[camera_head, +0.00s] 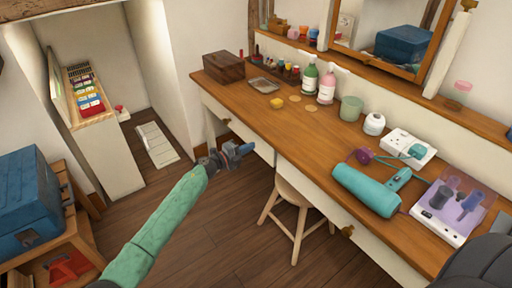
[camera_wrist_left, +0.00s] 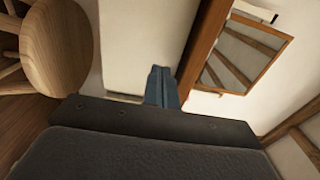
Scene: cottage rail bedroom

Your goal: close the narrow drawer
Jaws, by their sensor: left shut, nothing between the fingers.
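The dressing table has a brown wooden top (camera_head: 325,125) and a cream front with drawers. My left gripper (camera_head: 246,149) is at the table's front, near the cream front panel (camera_head: 262,150) left of the stool. Its blue fingers are shut and hold nothing. In the left wrist view the shut fingers (camera_wrist_left: 162,85) point at a cream panel (camera_wrist_left: 140,45) beside the brown table edge (camera_wrist_left: 205,42). I cannot tell whether they touch it. A drawer knob (camera_head: 347,230) shows on the right part of the front. How far the narrow drawer stands open is unclear. My right gripper is out of view.
A round wooden stool (camera_head: 291,192) stands under the table, close to my left gripper; its seat (camera_wrist_left: 62,45) fills the wrist view's left. Bottles, a teal hair dryer (camera_head: 368,190) and a wooden box (camera_head: 223,67) stand on top. A blue case (camera_head: 32,200) sits at left.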

